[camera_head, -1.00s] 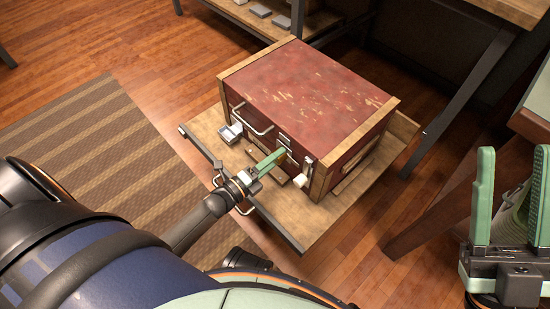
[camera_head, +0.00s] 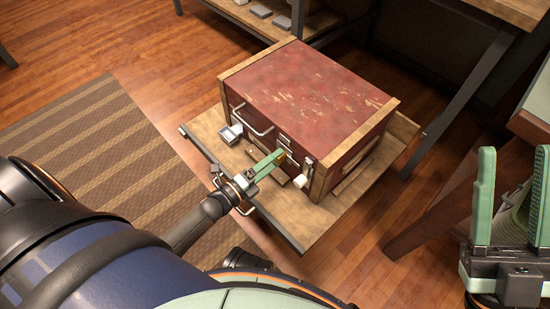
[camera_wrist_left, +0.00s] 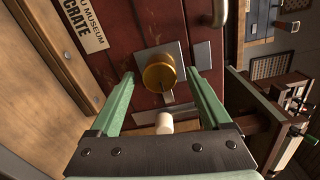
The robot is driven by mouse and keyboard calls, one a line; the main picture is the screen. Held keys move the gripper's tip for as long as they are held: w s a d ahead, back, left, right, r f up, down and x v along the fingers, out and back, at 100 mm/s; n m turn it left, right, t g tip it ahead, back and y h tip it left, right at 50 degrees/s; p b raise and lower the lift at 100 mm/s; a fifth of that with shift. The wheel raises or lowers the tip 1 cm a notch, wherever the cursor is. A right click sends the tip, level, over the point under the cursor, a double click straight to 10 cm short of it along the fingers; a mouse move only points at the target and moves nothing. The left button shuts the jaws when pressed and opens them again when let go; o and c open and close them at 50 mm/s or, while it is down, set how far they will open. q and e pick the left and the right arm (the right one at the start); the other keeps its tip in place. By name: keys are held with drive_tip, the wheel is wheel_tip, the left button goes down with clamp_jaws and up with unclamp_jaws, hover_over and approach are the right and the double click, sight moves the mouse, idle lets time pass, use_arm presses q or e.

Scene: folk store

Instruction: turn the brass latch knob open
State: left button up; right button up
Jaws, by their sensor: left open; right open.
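The brass latch knob (camera_wrist_left: 160,75) is round and sits on a square metal plate on the front of a red crate (camera_head: 310,95). My left gripper (camera_head: 282,155) reaches the crate's front. In the left wrist view its green fingers (camera_wrist_left: 160,74) are open, one on each side of the knob, with gaps showing. In the head view the fingertips hide most of the knob. My right gripper (camera_head: 514,152) is open and empty at the right edge, away from the crate.
The crate stands on a wooden board (camera_head: 335,210) with a dark metal front rail. A metal handle (camera_head: 252,122) and a cream cylinder (camera_wrist_left: 164,123) are near the knob. A table (camera_head: 450,205) stands at right. A striped rug (camera_head: 90,150) lies at left.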

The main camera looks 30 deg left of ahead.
use_arm(q)
drive_tip(key=p+v, duration=0.2)
drive_tip(key=v, duration=0.9)
drive_tip(key=shift+s, duration=0.15)
drive_tip(key=shift+r, duration=0.1)
